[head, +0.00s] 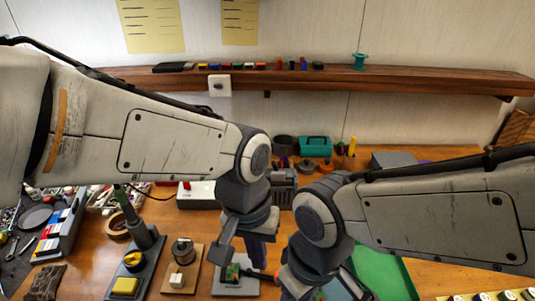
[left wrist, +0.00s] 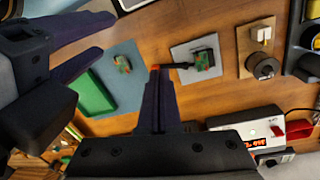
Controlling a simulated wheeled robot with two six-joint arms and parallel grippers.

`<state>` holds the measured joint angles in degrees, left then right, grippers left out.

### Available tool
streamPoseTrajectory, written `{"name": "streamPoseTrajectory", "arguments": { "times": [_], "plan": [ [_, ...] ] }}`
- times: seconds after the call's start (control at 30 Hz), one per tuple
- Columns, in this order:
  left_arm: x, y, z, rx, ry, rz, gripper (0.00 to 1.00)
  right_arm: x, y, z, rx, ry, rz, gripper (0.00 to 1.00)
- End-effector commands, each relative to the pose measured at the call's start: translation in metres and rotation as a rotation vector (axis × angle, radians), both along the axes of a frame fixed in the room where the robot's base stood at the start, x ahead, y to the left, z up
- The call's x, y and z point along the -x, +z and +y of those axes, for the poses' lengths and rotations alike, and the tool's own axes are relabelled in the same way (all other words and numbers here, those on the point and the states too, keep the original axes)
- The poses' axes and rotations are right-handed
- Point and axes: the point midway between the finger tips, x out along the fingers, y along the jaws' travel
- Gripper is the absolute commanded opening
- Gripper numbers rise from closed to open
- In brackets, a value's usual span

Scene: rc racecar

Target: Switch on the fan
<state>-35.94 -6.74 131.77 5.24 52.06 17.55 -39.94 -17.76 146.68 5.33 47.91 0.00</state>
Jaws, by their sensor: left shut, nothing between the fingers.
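I cannot make out a fan for certain in either view. A small motor-like cylinder on a wooden board (head: 182,252) stands at front left; the board also shows in the left wrist view (left wrist: 243,62). A white box with a red display (left wrist: 250,135) lies at lower right in the left wrist view, with a red part at its right. My left gripper (left wrist: 156,72) is shut and empty, its tips beside a black rod with a red end. In the head view its fingers (head: 257,252) are partly hidden. My right gripper (left wrist: 108,36) has its fingers apart with nothing visible between them.
A green circuit board on a grey plate (head: 235,287) sits near my left gripper. A yellow button (head: 124,286) is at lower left. A green tray (head: 382,275) lies at right. A shelf (head: 300,80) runs along the wall. My arms block much of the table.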

Motion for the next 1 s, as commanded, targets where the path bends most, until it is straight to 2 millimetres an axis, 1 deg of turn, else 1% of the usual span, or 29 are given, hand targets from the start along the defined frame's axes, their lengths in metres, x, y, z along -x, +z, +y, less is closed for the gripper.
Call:
{"name": "streamPoseTrajectory", "arguments": {
  "times": [0.03,0.07,0.1,0.17,0.2,0.27,0.3,0.37,0.4,0.5,0.6,0.7,0.8,1.0],
  "plan": [
    [-0.031,0.025,-0.011,-0.003,0.138,0.015,0.00,0.000,0.020,0.000,0.000,0.000,0.000,0.50],
    [-0.049,0.033,-0.017,-0.004,0.229,0.023,0.00,0.000,0.026,0.000,0.000,-0.001,0.000,0.50],
    [-0.074,0.044,-0.023,-0.005,0.353,0.035,0.00,0.000,0.035,0.000,0.000,-0.001,0.000,0.50],
    [-0.111,0.057,-0.031,-0.006,0.540,0.051,0.00,0.000,0.046,0.000,0.000,-0.001,0.000,0.50],
    [-0.135,0.063,-0.035,-0.007,0.663,0.062,0.00,0.000,0.054,0.000,0.000,-0.001,0.000,0.50],
    [-0.171,0.071,-0.037,-0.006,0.848,0.078,0.00,0.000,0.065,0.000,0.000,-0.002,0.000,0.50],
    [-0.194,0.074,-0.037,-0.007,0.972,0.089,0.00,0.000,0.072,0.000,0.000,-0.002,0.000,0.50],
    [-0.226,0.077,-0.035,-0.008,1.147,0.104,0.00,0.000,0.083,0.000,0.000,-0.002,0.000,0.50],
    [-0.244,0.078,-0.032,-0.009,1.257,0.113,0.00,0.000,0.089,0.000,0.000,-0.002,0.000,0.50],
    [-0.283,0.076,-0.024,-0.008,1.494,0.133,0.00,0.000,0.101,0.000,0.000,-0.003,0.000,0.50],
    [-0.309,0.072,-0.015,-0.009,1.669,0.146,0.00,0.000,0.109,0.000,0.000,-0.003,0.000,0.50],
    [-0.323,0.068,-0.009,-0.007,1.776,0.154,0.00,0.000,0.113,0.000,0.000,-0.003,0.000,0.50],
    [-0.329,0.066,-0.007,-0.007,1.825,0.159,0.00,0.000,0.114,0.000,0.000,-0.003,0.000,0.50],
    [-0.330,0.065,-0.006,-0.006,1.834,0.159,0.00,0.000,0.113,0.000,0.000,-0.003,0.000,0.50]
  ]
}}
